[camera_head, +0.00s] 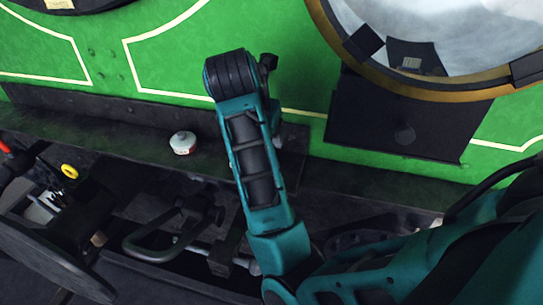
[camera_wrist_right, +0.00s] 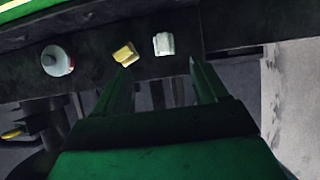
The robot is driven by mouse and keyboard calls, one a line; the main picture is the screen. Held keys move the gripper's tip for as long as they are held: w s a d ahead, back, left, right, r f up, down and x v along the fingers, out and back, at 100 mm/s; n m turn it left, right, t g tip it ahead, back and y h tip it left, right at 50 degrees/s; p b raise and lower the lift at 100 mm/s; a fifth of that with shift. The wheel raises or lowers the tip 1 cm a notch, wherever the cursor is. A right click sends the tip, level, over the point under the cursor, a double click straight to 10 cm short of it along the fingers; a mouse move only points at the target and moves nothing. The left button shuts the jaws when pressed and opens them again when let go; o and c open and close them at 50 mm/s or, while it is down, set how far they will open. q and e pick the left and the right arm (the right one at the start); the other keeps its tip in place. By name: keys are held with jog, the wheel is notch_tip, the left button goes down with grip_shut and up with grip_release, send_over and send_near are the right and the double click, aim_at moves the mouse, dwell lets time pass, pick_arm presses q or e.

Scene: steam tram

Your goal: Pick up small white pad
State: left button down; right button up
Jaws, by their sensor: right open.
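The small white pad (camera_wrist_right: 163,43) lies on a dark ledge in the right wrist view, just beyond my right gripper's fingertips and between them as seen from the wrist. My right gripper (camera_wrist_right: 160,66) is open and empty, its two fingers pointing toward the ledge. The pad appears apart from the fingers. In the head view my right arm covers part of the ledge, and I cannot make out the pad or the fingertips there. My left gripper is not in view.
A yellow block (camera_wrist_right: 125,53) lies left of the pad, near the left fingertip. A round white-and-red object (camera_wrist_right: 57,60) stands farther left and also shows in the head view (camera_head: 183,144). A green panel (camera_head: 160,55) rises behind the ledge (camera_head: 120,138). Levers fill the lower left.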

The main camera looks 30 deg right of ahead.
jog(key=x, duration=1.2)
jog(key=shift+s+f, duration=0.25)
jog(key=shift+f, duration=0.2)
jog(key=shift+c, duration=0.4)
jog(key=c, duration=1.1)
jog(key=shift+d, duration=0.1)
jog(key=shift+r, duration=0.1)
notch_tip(320, 180, up, 20)
